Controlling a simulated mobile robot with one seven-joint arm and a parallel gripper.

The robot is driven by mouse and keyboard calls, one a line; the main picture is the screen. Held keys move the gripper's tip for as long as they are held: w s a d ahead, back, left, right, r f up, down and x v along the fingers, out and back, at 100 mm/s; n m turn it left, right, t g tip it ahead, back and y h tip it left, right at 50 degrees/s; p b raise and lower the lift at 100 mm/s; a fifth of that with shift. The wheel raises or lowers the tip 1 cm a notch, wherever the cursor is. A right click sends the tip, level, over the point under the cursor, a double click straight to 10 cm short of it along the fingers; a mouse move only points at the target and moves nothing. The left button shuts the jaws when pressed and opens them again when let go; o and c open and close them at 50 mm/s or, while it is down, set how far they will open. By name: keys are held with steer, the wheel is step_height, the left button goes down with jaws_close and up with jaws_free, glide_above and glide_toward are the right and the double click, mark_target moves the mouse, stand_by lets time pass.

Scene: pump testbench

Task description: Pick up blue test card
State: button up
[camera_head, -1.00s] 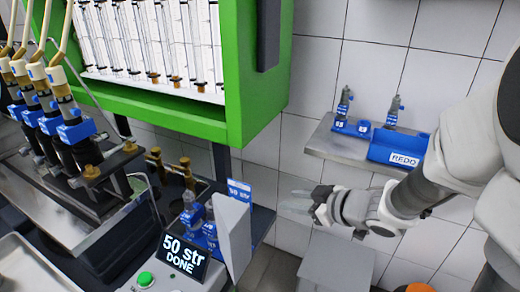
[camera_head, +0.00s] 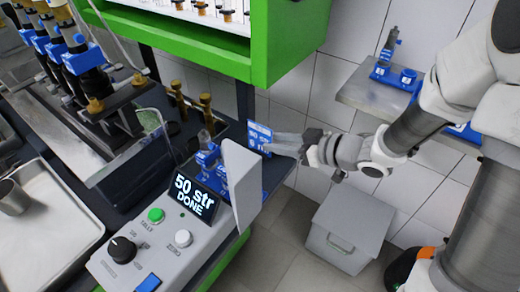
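The blue test card (camera_head: 259,136), with white print, stands upright behind the light grey screen housing at the right end of the bench. My gripper (camera_head: 280,143) reaches in from the right, with its grey fingers pointing left. Its fingertips are at the card's right edge and overlap it in the picture. I cannot tell whether they touch or grip the card, or how wide the gap between them is.
The control panel (camera_head: 150,262) with a "50 str DONE" display (camera_head: 194,197) is in front. Blue-based injectors (camera_head: 207,158) stand just left of the card. The green cabinet (camera_head: 285,45) hangs above. A wall shelf (camera_head: 365,95) is at right, and a grey bin (camera_head: 345,235) sits below.

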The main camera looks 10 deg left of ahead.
mark_target(251, 148)
steer(key=x, duration=0.3)
steer(key=shift+f+b, duration=0.1)
steer(key=shift+b, duration=0.2)
steer(key=shift+a+r+b+x, duration=0.15)
steer(key=shift+b+x, duration=0.15)
steer(key=shift+x, duration=0.6)
steer(key=shift+r+b+x, duration=0.15)
steer(key=shift+b+x, duration=0.15)
steer(key=shift+x, duration=0.6)
steer(key=shift+a+r+b+x, duration=0.1)
steer(key=shift+r+b+x, duration=0.15)
steer(key=shift+x, duration=0.65)
steer(key=shift+d, duration=0.1)
jaws_close()
